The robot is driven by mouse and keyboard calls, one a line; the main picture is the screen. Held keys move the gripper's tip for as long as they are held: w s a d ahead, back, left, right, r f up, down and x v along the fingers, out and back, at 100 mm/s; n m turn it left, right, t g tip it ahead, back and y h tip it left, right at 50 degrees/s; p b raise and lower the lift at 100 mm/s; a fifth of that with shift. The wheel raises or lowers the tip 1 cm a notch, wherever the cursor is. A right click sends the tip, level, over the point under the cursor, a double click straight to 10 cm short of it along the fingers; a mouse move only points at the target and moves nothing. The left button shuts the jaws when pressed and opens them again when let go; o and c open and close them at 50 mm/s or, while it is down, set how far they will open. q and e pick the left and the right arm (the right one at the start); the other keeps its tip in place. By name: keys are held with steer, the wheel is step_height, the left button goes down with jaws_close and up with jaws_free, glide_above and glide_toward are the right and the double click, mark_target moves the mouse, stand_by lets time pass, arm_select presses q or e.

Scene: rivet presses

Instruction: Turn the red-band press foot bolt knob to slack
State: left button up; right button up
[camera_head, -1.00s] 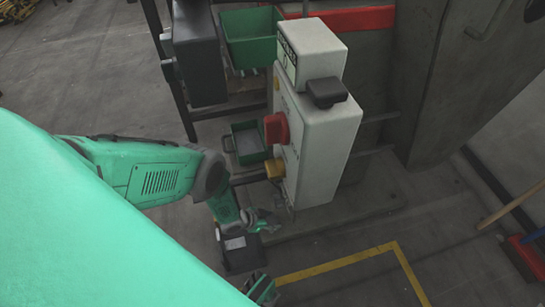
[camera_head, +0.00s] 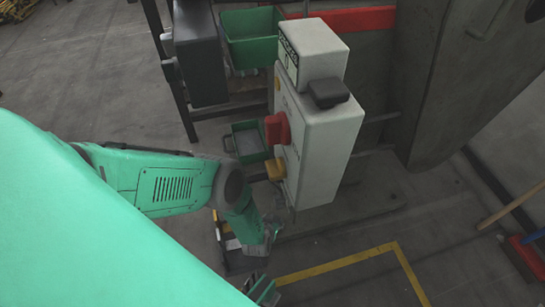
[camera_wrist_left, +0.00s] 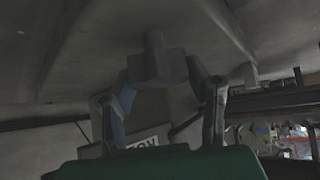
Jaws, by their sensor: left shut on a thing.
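In the left wrist view, a grey blocky knob (camera_wrist_left: 157,69) sits on a short round stem against a grey surface above. My left gripper (camera_wrist_left: 162,86) has one finger on each side of the knob and is shut on it. In the head view my left gripper (camera_head: 268,234) is low, below the grey control box, and the knob cannot be made out there. A red band (camera_head: 352,19) crosses the press body (camera_head: 376,70) at the top. My right gripper is not identifiable.
The pale control box (camera_head: 330,150) carries a red knob (camera_head: 277,128) and a yellow knob (camera_head: 275,169) above my gripper. Green bins (camera_head: 250,38) are behind it.

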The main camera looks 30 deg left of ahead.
arm_select(q)
steer(key=n+y, duration=0.1)
steer(key=n+g+y, duration=0.1)
steer(key=n, duration=0.1)
steer(key=n+y, duration=0.1)
steer(key=n, duration=0.1)
steer(key=shift+w+r+g+y, duration=0.15)
steer(key=shift+w+g+y, duration=0.15)
steer(key=shift+w+d+n+g+y, duration=0.1)
steer(key=shift+d+n+g+y, duration=0.3)
steer(key=shift+n, duration=0.4)
steer(key=shift+a+n+g, duration=0.1)
steer(key=shift+n+g, duration=0.2)
steer(key=shift+s, duration=0.2)
stand_by(0.4)
steer(key=o, duration=1.2)
steer(key=shift+c, duration=0.2)
steer(key=shift+a+m, duration=0.1)
steer(key=shift+m, duration=0.3)
